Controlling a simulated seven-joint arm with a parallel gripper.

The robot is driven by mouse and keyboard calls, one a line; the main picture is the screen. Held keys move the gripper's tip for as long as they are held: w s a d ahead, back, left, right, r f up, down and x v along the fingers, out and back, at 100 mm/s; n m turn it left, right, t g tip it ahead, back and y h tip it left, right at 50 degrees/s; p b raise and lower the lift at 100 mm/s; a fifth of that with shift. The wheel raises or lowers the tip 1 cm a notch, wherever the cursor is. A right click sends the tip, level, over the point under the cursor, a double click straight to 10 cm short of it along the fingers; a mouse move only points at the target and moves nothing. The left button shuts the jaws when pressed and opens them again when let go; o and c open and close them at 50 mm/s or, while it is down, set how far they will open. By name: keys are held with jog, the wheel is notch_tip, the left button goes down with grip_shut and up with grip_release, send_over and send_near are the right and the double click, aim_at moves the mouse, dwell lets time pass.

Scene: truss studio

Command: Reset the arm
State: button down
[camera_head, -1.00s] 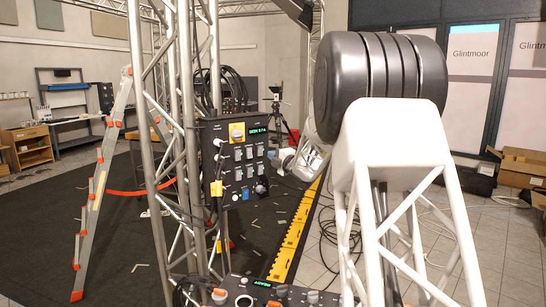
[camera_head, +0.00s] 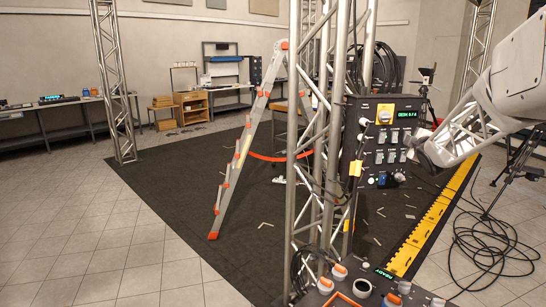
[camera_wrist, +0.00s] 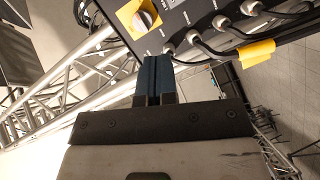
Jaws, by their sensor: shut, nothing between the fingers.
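My gripper (camera_head: 422,150) is at the right edge of the black control panel (camera_head: 369,150) in the head view, on the end of my white arm. In the wrist view its two dark blue fingers (camera_wrist: 153,72) are together with nothing between them. The fingertips point at the panel (camera_wrist: 190,22), near a row of plugged cables. I cannot tell whether they touch it. A knob on a yellow plate (camera_wrist: 140,18) is beyond the fingertips, up and to the left.
Metal truss (camera_head: 318,190) carries the panel. A second control box (camera_head: 365,290) is below it. An orange-footed ladder (camera_head: 240,150) stands to the left. Yellow cable ramp (camera_head: 430,220) and loose black cables (camera_head: 490,245) lie on the floor at right. The dark mat's (camera_head: 180,180) left side is clear.

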jog(key=s+a+f+m+g, duration=0.4)
jog(key=s+a, duration=0.4)
jog(key=s, duration=0.9)
jog(key=s+a+f+m+g, duration=0.5)
jog(key=s+a, duration=0.4)
jog(key=s, duration=0.8)
jog(key=s+a+f+m+g+y, duration=0.1)
jog(key=s+a+f+m+g, duration=0.3)
jog(key=s+a, duration=0.5)
jog(key=s+f+g, duration=0.1)
jog(key=s, duration=0.8)
jog(key=shift+a+m, duration=0.25)
jog(key=shift+m, duration=0.05)
jog(key=c, duration=1.8)
grip_release()
jog(key=shift+r, duration=0.1)
jog(key=shift+c, duration=0.2)
